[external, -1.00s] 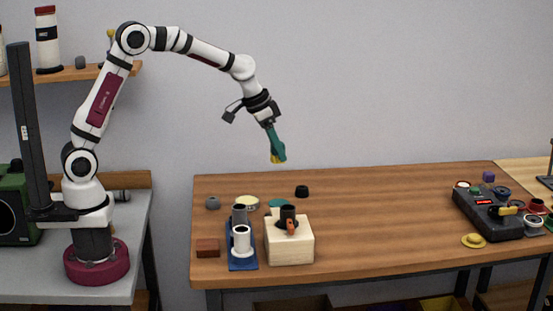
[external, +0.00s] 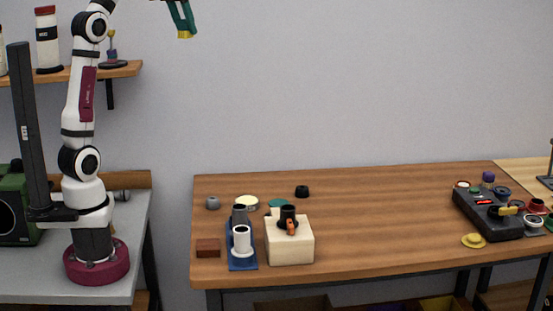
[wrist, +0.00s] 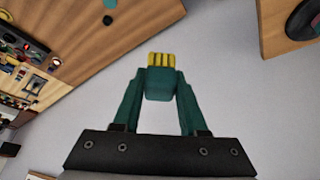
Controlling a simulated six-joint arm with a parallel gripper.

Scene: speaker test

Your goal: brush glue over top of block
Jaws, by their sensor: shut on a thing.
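My gripper (external: 182,30) is high above the left part of the bench, at the top edge of the external view. Its green fingers are shut on a small teal brush with yellow bristles (wrist: 162,60), seen in the wrist view. A pale cream block (external: 290,250) stands near the bench's front left, well below and right of my gripper. A black cylinder (external: 288,215) and an orange piece (external: 291,229) are on its top. A small red-brown block (external: 207,248) lies further left. I cannot tell which block the task means. No glue is identifiable.
A blue tray (external: 242,264) with a white spool (external: 241,240) and a grey cylinder (external: 239,214) stands left of the cream block. A dark control box (external: 488,215) is at the right. A wall shelf (external: 125,70) with bottles is near my arm. The bench's middle is clear.

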